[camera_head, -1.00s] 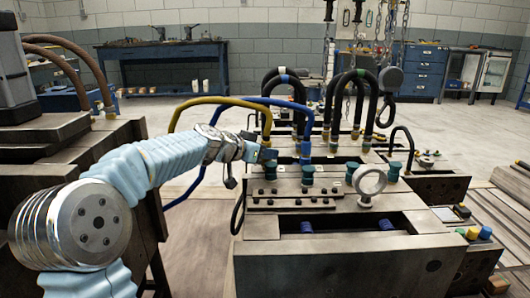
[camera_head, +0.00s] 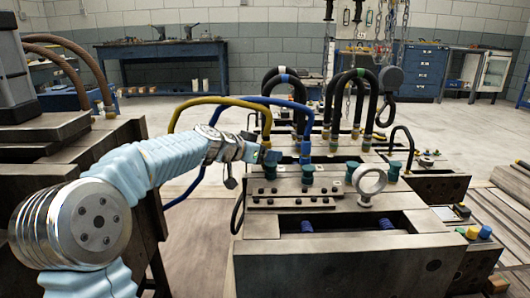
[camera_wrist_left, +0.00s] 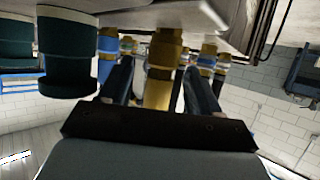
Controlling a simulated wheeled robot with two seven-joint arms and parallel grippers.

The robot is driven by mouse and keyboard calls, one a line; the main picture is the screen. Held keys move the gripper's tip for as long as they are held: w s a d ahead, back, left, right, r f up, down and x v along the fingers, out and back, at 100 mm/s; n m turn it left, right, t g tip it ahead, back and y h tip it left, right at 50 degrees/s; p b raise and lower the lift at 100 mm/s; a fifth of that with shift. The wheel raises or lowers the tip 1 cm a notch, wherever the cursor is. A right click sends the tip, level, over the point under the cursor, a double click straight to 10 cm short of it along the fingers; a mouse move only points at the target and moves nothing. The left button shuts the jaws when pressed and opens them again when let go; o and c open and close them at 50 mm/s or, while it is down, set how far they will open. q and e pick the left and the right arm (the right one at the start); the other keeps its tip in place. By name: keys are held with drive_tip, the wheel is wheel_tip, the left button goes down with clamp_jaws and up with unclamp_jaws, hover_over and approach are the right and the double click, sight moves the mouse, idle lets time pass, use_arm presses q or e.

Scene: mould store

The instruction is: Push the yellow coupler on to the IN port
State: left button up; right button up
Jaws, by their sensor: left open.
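In the left wrist view a brass-yellow coupler (camera_wrist_left: 160,78) stands between the two dark fingers of my left gripper (camera_wrist_left: 157,88). The fingers are open, one on each side of it; I cannot tell whether they touch it. No IN label is readable, and the coupler's seating on a port cannot be made out. My right gripper is not in view.
Dark green cylindrical fittings (camera_head: 307,174) stand along the mould's front block, one close to the gripper in the left wrist view (camera_wrist_left: 68,65). A blue hose (camera_head: 292,103) comes down just right of the yellow coupler. A ring bolt (camera_head: 369,182) rises further right.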

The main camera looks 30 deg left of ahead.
use_arm(q)
drive_tip(key=v, duration=1.3)
drive_tip(key=shift+s, duration=0.4)
drive_tip(key=shift+a, duration=0.15)
